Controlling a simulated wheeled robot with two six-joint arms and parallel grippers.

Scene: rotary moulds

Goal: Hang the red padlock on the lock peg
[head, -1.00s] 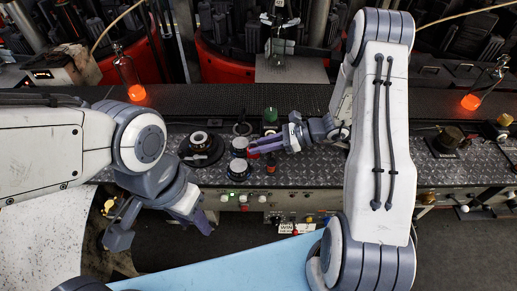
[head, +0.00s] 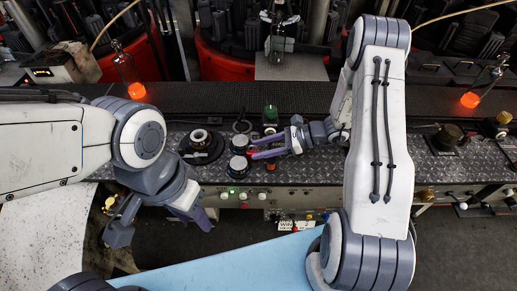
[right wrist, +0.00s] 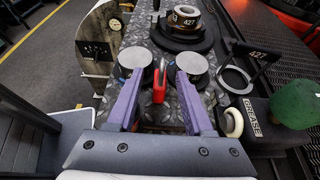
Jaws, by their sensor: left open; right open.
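The red padlock (right wrist: 159,86) stands out in the right wrist view, between two grey round-topped knobs (right wrist: 135,60). My right gripper (right wrist: 160,78) is open, with one purple finger on each side of the padlock and a gap visible on both sides. In the head view my right gripper (head: 254,149) points left over the metal panel, beside the knobs; the padlock is hard to make out there. I cannot tell the lock peg apart, nor whether the padlock hangs on it. My left gripper (head: 162,232) is open and empty in front of the panel.
A dark round base with a ring (head: 199,137) stands left of the knobs. A conveyor (head: 230,100) runs behind.

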